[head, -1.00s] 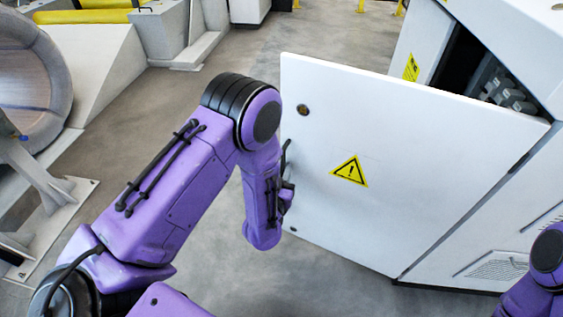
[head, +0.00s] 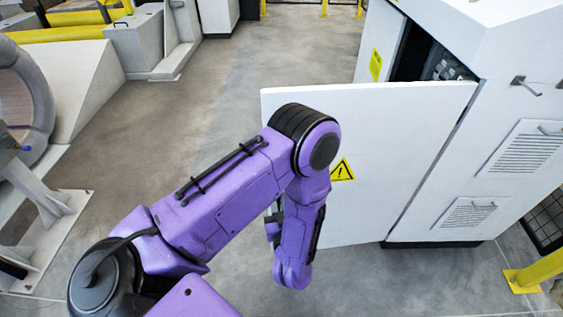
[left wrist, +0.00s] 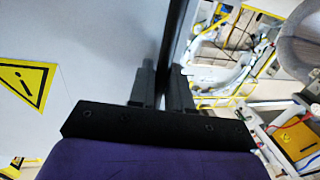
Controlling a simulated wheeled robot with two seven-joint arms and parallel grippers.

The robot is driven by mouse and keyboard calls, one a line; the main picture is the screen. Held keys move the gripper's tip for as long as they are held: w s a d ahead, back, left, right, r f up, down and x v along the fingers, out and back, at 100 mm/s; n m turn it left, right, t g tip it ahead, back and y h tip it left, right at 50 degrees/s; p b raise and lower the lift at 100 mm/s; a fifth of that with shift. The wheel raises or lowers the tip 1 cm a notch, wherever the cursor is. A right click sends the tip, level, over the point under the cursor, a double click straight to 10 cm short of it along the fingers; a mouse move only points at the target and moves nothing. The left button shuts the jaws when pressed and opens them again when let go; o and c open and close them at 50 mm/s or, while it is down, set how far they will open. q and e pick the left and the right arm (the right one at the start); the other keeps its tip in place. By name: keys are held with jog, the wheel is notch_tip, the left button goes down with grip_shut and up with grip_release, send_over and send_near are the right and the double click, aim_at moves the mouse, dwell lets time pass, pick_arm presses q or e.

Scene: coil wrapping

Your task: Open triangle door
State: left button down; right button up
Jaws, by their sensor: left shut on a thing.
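The white door (head: 405,145) with a yellow warning triangle (head: 342,170) stands open on the white cabinet (head: 490,190). Its hinge side is at the right, and its free edge is toward my left arm. My left gripper (left wrist: 163,80) is shut on the door's free edge in the left wrist view, with a finger on each side of the panel. The triangle sign also shows there (left wrist: 28,80). In the head view my left forearm hides much of the door's lower left part and most of the gripper. My right gripper is out of view.
The cabinet's dark opening (head: 412,52) shows behind the door. A yellow post (head: 540,272) stands at the lower right, near a black mesh panel (head: 548,217). Grey machinery (head: 28,110) stands at the left. The floor (head: 225,95) between is clear.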

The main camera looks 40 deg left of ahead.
pick_arm(q)
jog(key=shift+d, duration=0.1)
dwell(0.3)
jog(key=c, duration=1.3)
grip_release()
jog(key=shift+o, duration=0.2)
jog(key=v, duration=1)
jog(key=shift+s+d+p, duration=0.15)
jog(key=shift+p, duration=0.25)
